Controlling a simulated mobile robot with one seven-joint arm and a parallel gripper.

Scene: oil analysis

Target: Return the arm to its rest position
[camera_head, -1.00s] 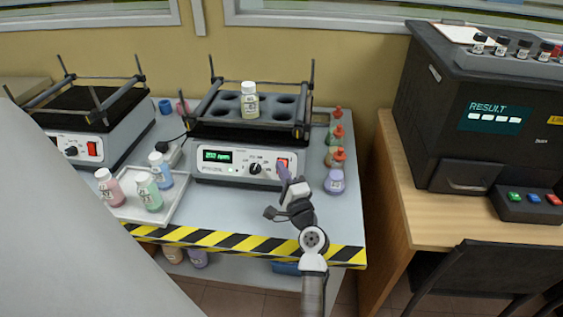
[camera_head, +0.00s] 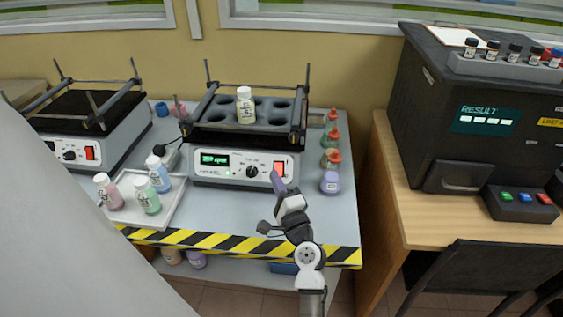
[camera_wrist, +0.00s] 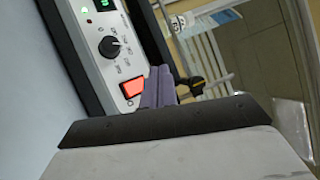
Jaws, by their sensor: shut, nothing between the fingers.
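My gripper (camera_head: 277,181) is in front of the middle shaker's control panel, its purple fingers shut and empty. In the wrist view the fingertips (camera_wrist: 159,75) are beside the red switch (camera_wrist: 133,87), which shows lit. I cannot tell whether they touch the panel. The shaker (camera_head: 220,160) has a green display and a black knob (camera_head: 252,171). A bottle with pale yellow liquid (camera_head: 246,106) stands upright in its rack. My arm reaches up from the bottom of the head view.
A white tray (camera_head: 165,215) with several bottles is left of my gripper. Purple (camera_head: 330,183) and orange-capped bottles stand at right. A second shaker (camera_head: 80,125) is at far left. A black analyser (camera_head: 480,110) and a black chair (camera_head: 480,265) are at right.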

